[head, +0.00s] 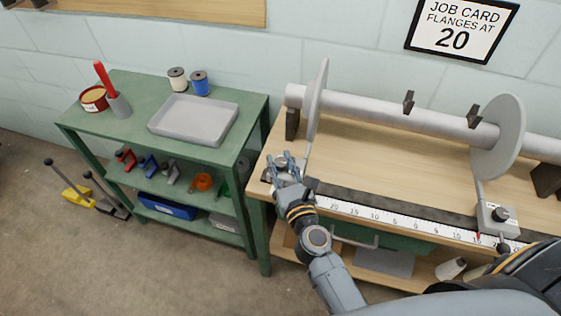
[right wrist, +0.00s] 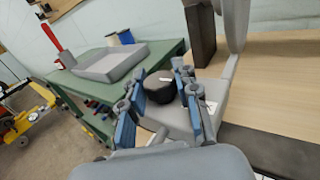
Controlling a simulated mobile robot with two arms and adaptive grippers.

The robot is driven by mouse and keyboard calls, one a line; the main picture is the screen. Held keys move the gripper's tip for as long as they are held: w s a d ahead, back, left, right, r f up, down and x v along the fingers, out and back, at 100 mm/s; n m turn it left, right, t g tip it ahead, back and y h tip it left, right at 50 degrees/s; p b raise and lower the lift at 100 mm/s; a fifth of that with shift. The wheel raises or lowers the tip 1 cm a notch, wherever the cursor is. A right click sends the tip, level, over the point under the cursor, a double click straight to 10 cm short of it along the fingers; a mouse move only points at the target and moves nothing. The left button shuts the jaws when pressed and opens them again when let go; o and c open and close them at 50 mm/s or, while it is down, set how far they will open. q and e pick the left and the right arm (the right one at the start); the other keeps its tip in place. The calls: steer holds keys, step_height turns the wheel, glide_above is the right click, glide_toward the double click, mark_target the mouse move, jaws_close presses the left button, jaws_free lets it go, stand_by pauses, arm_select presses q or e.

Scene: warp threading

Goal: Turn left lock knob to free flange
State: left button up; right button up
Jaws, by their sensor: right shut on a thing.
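The left flange (head: 318,95) is a thin grey disc, seen nearly edge-on, on a grey bar (head: 385,113) in the head view. A stem runs down from it to the grey left lock block (right wrist: 172,118) at the bench's left front corner. The left lock knob (right wrist: 161,87) is black with a white mark and sits on top of the block in the right wrist view. My right gripper (head: 287,160) is over the block, its blue-padded fingers (right wrist: 158,88) shut on the knob from both sides. In the head view the fingers mostly hide knob and block. My left gripper is not in view.
The right flange (head: 502,138) stands on the bar, with its own lock block (head: 490,220) and black knob below. A ruler (head: 400,223) runs along the bench front. A green shelf (head: 135,128) with a grey tray (head: 194,140) stands left. A job card (head: 461,30) reads 20.

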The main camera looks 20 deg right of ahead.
jaws_close()
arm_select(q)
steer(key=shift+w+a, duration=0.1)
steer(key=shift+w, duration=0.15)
